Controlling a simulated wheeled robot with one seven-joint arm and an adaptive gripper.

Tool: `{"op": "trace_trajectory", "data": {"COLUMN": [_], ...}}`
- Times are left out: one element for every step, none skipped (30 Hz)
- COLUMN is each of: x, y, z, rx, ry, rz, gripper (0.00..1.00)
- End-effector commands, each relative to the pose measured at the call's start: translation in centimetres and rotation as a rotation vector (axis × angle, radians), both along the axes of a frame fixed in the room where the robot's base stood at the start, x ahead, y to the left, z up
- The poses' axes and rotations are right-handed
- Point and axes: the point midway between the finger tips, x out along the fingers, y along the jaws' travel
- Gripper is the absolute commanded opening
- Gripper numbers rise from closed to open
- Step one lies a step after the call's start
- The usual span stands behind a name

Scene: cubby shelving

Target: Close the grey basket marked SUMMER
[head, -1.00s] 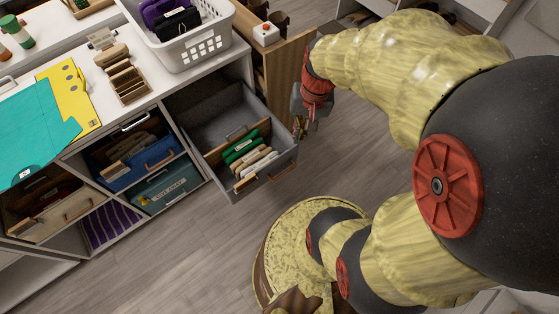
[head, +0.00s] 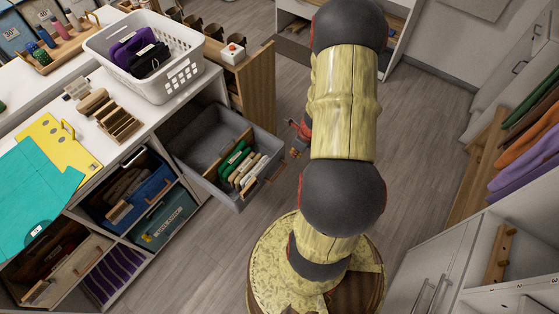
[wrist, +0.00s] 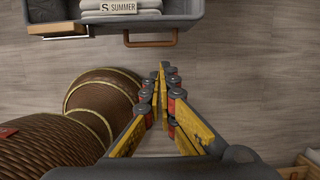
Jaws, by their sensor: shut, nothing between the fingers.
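The grey basket (head: 200,143) stands pulled out of its cubby in the head view, with folded green and pale cloths inside. Its front wall (wrist: 65,28) crosses the top of the wrist view, with a SUMMER tag (wrist: 118,7) on the cloths above it and a copper-coloured handle (wrist: 151,43) on the front. My gripper (wrist: 162,68) is shut and empty, pointing toward the basket front just right of the handle's middle, with a gap between. In the head view, my gripper (head: 297,150) is partly hidden behind my arm, right of the basket.
A blue basket (head: 145,200) and a teal basket (head: 165,218) sit in cubbies left of the grey one. A white laundry basket (head: 140,75) stands on the counter above. A wooden cabinet side (head: 252,90) is behind the grey basket. Open floor (head: 400,130) lies to the right.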

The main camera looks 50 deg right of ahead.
Motion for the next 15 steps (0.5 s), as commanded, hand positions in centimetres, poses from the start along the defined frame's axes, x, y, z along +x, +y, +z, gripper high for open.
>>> {"op": "trace_trajectory", "data": {"x": [0.0, 0.0, 0.1, 0.2, 0.2, 0.3, 0.4, 0.5, 0.7, 0.8, 1.0, 1.2, 1.3, 1.5, 1.7], "y": [0.0, 0.0, 0.0, 0.1, 0.1, 0.1, 0.1, 0.2, 0.2, 0.2, 0.2, 0.2, 0.2, 0.2, 0.2], "z": [-0.1, -0.2, -0.4, -0.7, -1.0, -1.5, -1.9, -2.4, -3.2, -3.8, -4.4, -5.2, -5.8, -6.4, -7.1], "rx": [0.004, 0.005, 0.006, 0.007, 0.007, 0.007, 0.008, 0.008, 0.009, 0.008, 0.008, 0.008, 0.007, 0.007, 0.007], "ry": [0.000, 0.000, 0.000, 0.001, 0.001, 0.002, 0.002, 0.002, 0.002, 0.002, 0.002, 0.002, 0.002, 0.002, 0.002], "rz": [-0.015, -0.020, -0.024, -0.025, -0.024, -0.023, -0.023, -0.023, -0.023, -0.022, -0.022, -0.021, -0.021, -0.021, -0.021], "gripper": [0.00, 0.00, 0.00, 0.00, 0.00, 0.00, 0.00, 0.00, 0.00, 0.00, 0.00, 0.00, 0.00, 0.00, 0.00]}}
